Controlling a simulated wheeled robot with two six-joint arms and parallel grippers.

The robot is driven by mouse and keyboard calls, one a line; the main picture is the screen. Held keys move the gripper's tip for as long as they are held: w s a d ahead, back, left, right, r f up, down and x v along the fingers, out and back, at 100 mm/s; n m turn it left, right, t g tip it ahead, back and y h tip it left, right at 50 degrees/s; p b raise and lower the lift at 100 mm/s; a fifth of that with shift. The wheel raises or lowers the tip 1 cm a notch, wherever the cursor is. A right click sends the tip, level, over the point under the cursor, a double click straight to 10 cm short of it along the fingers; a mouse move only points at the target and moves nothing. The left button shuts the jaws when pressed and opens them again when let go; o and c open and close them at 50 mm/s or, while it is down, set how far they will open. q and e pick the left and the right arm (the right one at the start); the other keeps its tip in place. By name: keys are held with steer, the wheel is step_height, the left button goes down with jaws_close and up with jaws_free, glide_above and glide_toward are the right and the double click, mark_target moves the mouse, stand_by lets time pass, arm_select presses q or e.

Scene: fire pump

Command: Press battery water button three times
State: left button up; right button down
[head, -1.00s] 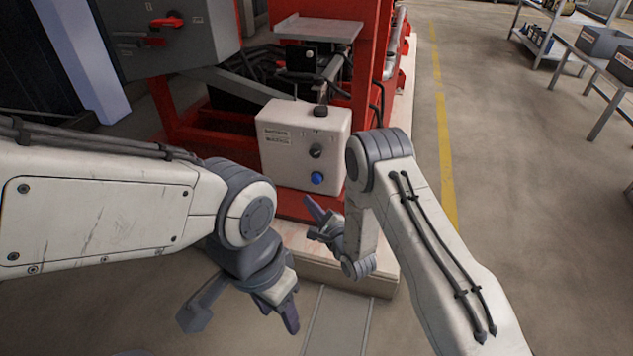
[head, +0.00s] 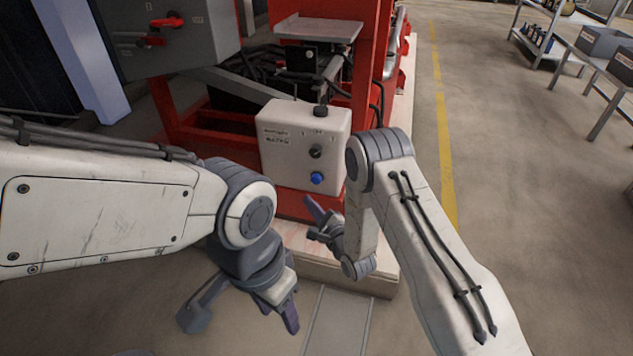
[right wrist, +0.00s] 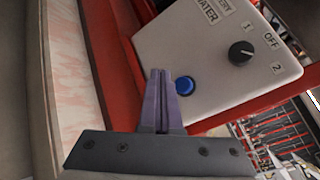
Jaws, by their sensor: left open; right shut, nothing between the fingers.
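A white control box (head: 280,157) with a battery water label stands on the red pump frame in the head view. Its blue button (head: 317,178) is low on the front face, below a black rotary knob (head: 316,151). In the right wrist view the blue button (right wrist: 185,86) shows just right of my right gripper's tips (right wrist: 158,74). The right gripper is shut and empty; it also shows in the head view (head: 311,216), below and apart from the box. Whether its tips touch the button cannot be told from the wrist view. My left gripper (head: 240,318) is open and empty, low in the view.
A grey cabinet (head: 195,45) with a red switch stands at the upper left. Red frame beams (head: 374,75) surround the box. A pale plinth (head: 380,281) lies below. Clear floor with a yellow line (head: 446,160) is to the right, with shelving at upper right.

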mark_target(316, 179)
stand_by(0.5)
steer(key=s+n+g+h+b, duration=0.1)
steer(key=b, duration=0.3)
steer(key=s+a+n+g+h+b, duration=0.1)
steer(key=b, duration=0.3)
steer(key=s+n+g+h+b, duration=0.1)
steer(key=b, duration=0.3)
steer(key=shift+s+a+r, duration=0.15)
steer(key=shift+s+r, duration=0.2)
steer(key=w+d+p, duration=0.1)
steer(key=w+d, duration=0.1)
steer(key=w, duration=0.6)
steer(key=shift+w+d, duration=0.2)
steer(key=shift+d, duration=0.2)
steer(key=shift+w, duration=0.1)
stand_by(1.4)
